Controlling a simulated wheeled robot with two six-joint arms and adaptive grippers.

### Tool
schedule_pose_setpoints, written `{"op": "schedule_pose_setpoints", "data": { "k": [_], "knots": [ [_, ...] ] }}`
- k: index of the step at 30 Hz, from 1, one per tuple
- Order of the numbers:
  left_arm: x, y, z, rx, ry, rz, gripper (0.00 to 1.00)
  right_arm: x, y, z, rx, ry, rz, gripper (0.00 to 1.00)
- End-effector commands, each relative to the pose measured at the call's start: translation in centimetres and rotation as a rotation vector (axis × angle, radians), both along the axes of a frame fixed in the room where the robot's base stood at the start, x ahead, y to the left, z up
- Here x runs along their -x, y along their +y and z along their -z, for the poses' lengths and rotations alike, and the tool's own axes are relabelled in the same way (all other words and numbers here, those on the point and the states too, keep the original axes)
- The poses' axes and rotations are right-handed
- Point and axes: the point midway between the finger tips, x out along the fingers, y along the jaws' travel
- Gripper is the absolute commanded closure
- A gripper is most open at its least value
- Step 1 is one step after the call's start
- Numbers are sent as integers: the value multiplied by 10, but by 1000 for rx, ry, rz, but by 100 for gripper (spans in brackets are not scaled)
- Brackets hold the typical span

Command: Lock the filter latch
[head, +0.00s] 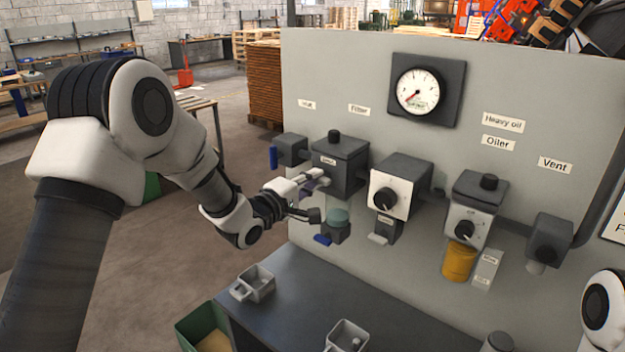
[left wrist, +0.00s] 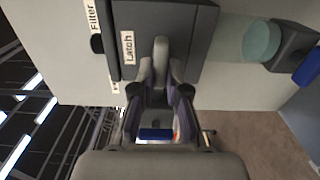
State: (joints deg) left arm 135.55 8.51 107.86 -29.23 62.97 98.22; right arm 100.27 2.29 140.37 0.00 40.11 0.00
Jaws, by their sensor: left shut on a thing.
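The filter unit (head: 338,165) is a dark block on the grey panel, below the Filter label (head: 359,110). A clear bowl with a teal part (head: 338,214) hangs under it. In the left wrist view, the grey latch lever (left wrist: 161,48) lies on the dark filter block (left wrist: 190,30), beside the Latch label (left wrist: 128,46). My left gripper (left wrist: 162,82) is shut on the lever, with a finger on each side. In the head view my left gripper (head: 314,184) is at the front of the block, and the lever is hard to make out. My right gripper is out of view.
A regulator with a knob (head: 390,190), an oiler (head: 473,210) and a vent block (head: 549,240) stand right of the filter. An inlet valve with a blue handle (head: 289,150) is on the left. Grey cups (head: 256,284) stand on the dark bench (head: 300,300) below.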

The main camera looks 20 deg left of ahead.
Motion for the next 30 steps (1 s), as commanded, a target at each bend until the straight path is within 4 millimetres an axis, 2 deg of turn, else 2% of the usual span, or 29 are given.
{"op": "schedule_pose_setpoints", "data": {
  "k": [10,12,13,23,26,30],
  "knots": [
    [0,0,0,5,1,-1,100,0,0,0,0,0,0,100],
    [0,0,0,5,1,-1,69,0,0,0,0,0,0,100],
    [0,0,0,5,1,-1,61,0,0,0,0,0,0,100],
    [2,1,0,4,1,-1,61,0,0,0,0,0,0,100],
    [12,6,0,6,2,-2,61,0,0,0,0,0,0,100],
    [42,17,0,9,3,-4,61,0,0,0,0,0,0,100]
  ]
}}
